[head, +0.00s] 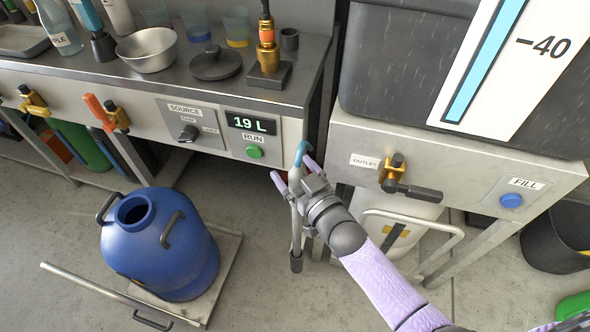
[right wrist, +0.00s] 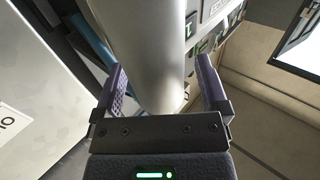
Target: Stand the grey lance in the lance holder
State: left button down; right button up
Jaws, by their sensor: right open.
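The grey lance (head: 296,225) is upright in the head view, in front of the right end of the bench, with a blue hooked top (head: 303,150) and a dark lower end. My right gripper (head: 293,168) is open, its two purple fingers either side of the lance. In the right wrist view a thick grey tube, apparently the lance (right wrist: 145,50), stands between the open fingers (right wrist: 163,85); I cannot tell whether they touch it. I cannot make out which thing is the lance holder. My left gripper is not in view.
A blue drum (head: 160,250) stands on a low trolley (head: 225,260) at left. The steel bench (head: 190,85) carries a bowl (head: 147,50), a black lid (head: 216,63) and a brass fitting (head: 268,50). A tank stand (head: 450,160) with an outlet tap (head: 395,172) is at right. Floor shows between.

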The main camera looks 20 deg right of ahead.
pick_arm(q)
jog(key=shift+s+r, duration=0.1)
pick_arm(e)
jog(key=shift+s, duration=0.1)
jog(key=shift+s+d+r+p, duration=0.1)
jog(key=shift+s+p, duration=0.2)
jog(key=shift+s, duration=0.05)
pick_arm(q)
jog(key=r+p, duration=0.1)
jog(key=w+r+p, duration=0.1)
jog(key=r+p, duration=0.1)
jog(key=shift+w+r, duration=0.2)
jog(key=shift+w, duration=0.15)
pick_arm(e)
jog(key=v, duration=0.9)
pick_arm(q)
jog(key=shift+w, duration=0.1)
